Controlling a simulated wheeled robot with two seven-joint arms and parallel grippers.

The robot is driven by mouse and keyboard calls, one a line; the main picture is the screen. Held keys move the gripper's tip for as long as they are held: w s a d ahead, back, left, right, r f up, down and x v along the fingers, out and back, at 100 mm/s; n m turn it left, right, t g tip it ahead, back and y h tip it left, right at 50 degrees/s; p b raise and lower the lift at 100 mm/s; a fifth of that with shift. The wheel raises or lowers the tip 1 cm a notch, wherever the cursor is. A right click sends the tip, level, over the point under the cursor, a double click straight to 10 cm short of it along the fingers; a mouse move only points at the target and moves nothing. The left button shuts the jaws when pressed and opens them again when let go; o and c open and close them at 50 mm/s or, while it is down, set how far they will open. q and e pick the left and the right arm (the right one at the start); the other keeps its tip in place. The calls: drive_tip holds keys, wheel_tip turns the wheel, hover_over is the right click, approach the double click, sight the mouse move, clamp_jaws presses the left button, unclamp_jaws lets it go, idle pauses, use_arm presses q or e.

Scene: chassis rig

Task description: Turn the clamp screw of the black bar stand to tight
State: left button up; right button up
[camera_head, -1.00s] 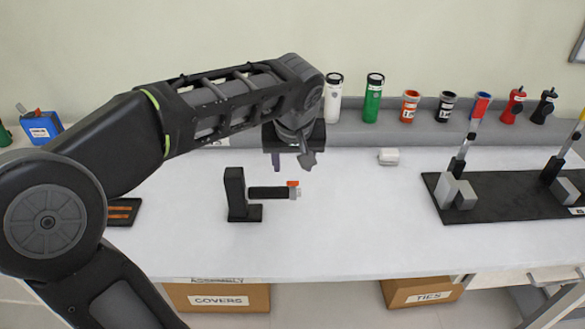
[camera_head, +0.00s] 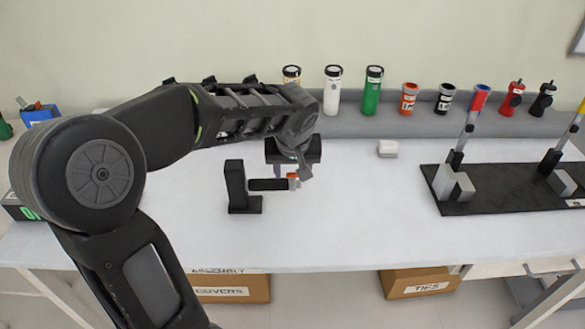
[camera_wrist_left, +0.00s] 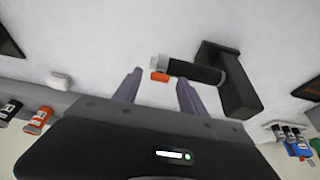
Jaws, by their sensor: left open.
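The black bar stand (camera_head: 236,186) stands upright on the white table, with a black horizontal bar (camera_head: 266,184) reaching right from it. The clamp screw at the bar's end has an orange piece (camera_head: 292,176) and a grey end. In the left wrist view the stand (camera_wrist_left: 238,88) is at the right, and the orange piece (camera_wrist_left: 160,76) lies just beyond the fingertips, between their lines. My left gripper (camera_head: 290,170) is just behind and above the screw end. In the wrist view its two fingers (camera_wrist_left: 158,82) are apart and empty. My right gripper is not seen.
A black board with grey blocks and upright levers (camera_head: 500,188) is at the right. A small white block (camera_head: 388,149) lies behind. Bottles and cups (camera_head: 373,92) line the grey back ledge. The table (camera_head: 340,225) right of the stand is clear.

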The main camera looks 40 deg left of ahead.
use_arm(q)
drive_tip(key=shift+c, duration=0.4)
clamp_jaws()
